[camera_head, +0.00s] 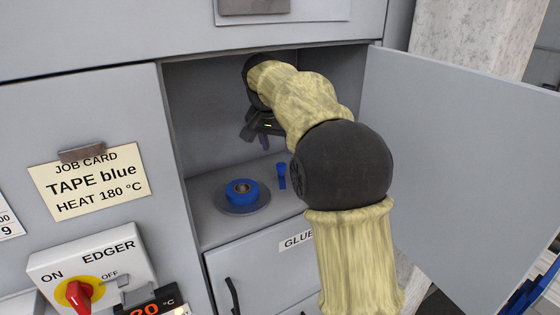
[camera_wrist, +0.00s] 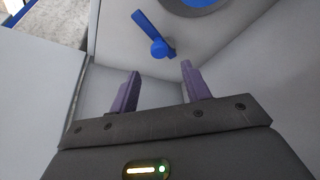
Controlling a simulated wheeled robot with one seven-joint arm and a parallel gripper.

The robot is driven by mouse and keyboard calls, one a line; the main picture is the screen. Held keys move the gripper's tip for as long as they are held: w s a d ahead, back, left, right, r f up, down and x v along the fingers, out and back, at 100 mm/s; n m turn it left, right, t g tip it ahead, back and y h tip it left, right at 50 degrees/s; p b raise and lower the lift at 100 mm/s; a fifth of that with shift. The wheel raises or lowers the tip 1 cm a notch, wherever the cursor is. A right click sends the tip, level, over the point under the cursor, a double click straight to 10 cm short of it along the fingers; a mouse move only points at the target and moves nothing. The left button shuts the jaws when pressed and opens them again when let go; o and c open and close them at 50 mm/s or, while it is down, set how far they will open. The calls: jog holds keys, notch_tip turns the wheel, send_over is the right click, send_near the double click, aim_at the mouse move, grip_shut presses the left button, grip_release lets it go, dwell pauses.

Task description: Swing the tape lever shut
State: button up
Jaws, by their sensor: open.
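The tape lever (camera_head: 282,176) is a small blue handle on the compartment floor, just right of the blue tape roll (camera_head: 236,188) on its grey disc. In the wrist view the lever (camera_wrist: 153,34) is a blue bar with a round knob-like end, and the edge of the tape roll (camera_wrist: 198,3) shows at the top. My gripper (camera_head: 265,143) is inside the compartment, above and behind the lever. In the wrist view its two purple fingers (camera_wrist: 158,85) stand apart with nothing between them. The lever lies beyond the fingertips, apart from them.
The compartment's grey door (camera_head: 455,170) stands open at the right. The cabinet wall closes off the left and top. The edger switch box (camera_head: 90,270) and a job card (camera_head: 90,182) reading "TAPE blue, HEAT 180 °C" are at the left. A lower door labelled GLUE (camera_head: 265,270) lies below.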

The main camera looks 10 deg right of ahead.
aim_at(281, 164)
jog(key=shift+p+x, duration=0.7)
jog(key=shift+x, duration=2.85)
jog(key=shift+s, duration=0.1)
grip_shut()
